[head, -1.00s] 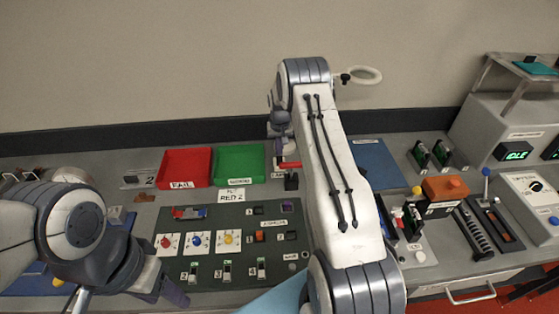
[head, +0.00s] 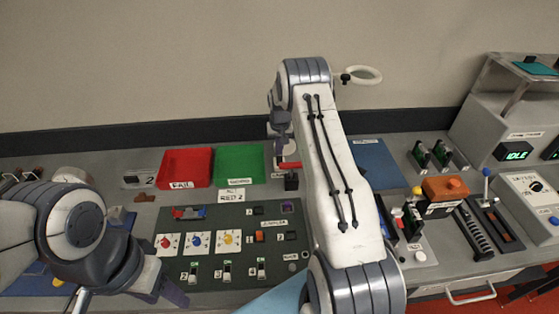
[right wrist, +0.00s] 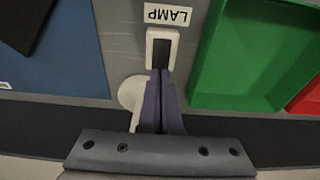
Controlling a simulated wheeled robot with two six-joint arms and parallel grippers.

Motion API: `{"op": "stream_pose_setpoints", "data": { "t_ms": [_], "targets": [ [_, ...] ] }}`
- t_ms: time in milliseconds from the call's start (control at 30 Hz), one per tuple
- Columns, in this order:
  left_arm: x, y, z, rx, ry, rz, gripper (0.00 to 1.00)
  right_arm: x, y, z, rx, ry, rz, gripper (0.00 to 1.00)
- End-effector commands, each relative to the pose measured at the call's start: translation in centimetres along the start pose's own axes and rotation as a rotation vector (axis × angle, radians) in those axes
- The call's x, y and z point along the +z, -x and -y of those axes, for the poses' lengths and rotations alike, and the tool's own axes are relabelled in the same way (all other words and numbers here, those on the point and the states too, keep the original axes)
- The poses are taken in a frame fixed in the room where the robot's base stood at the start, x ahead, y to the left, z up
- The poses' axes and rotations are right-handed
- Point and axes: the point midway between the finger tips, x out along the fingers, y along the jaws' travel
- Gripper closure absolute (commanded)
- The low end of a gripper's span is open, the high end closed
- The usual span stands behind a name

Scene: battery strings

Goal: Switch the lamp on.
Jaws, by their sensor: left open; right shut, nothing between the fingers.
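The lamp shows in the head view as a pale ring (head: 362,75) on a short arm against the wall; I cannot tell whether it is lit. In the right wrist view its switch, a dark rocker in a white frame (right wrist: 151,48), sits beside the LAMP label (right wrist: 167,14). My right gripper (right wrist: 160,76) is shut and empty, its purple fingertips at the rocker's near edge; I cannot tell if they touch it. My left gripper (head: 172,293) is open and empty at the lower left.
The green tray (head: 238,180) and red tray (head: 186,184) stand left of my right gripper. A blue mat (right wrist: 62,60) lies on the other side. A round white base (right wrist: 130,92) is beside the fingers.

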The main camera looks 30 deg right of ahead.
Motion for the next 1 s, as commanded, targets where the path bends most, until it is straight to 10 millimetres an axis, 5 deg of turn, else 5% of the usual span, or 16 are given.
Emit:
{"op": "stream_pose_setpoints", "data": {
  "t_ms": [1000],
  "targets": [
    [0.03,-0.67,0.05,0.0,0.0,0.0,0.46,0.13,-0.9,0.0,0.0,0.0,0.0,1.0]
  ]
}}
